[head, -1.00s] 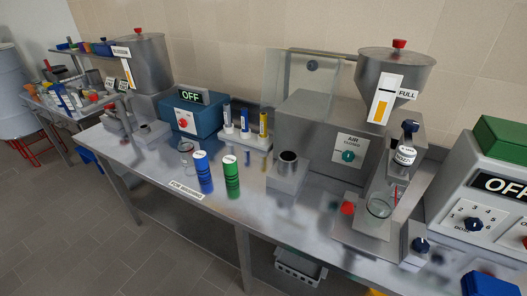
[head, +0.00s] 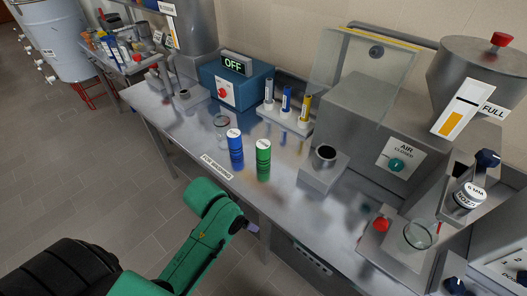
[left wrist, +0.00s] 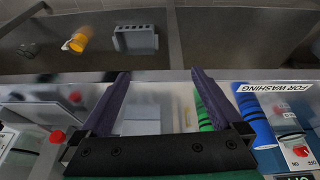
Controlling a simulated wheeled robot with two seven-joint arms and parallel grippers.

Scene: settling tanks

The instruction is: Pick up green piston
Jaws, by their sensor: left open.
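The green piston (head: 263,163), a green cylinder with a white top, stands upright near the bench's front edge. A similar blue piston (head: 236,153) stands just left of it. In the left wrist view the green piston (left wrist: 205,118) is partly hidden behind one purple finger, and the blue piston (left wrist: 256,122) is beside it. My left gripper (head: 252,227) is in front of the bench edge, apart from the pistons; only a purple finger end shows there. In the left wrist view the left gripper (left wrist: 160,76) has its fingers wide apart with nothing held. My right gripper is not in view.
A "FOR WASHING" label (head: 217,168) lies on the bench edge left of the pistons. A metal block with a round cup (head: 325,157) stands to the right. A rack of small cylinders (head: 286,118) and a blue box marked OFF (head: 236,88) stand behind.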

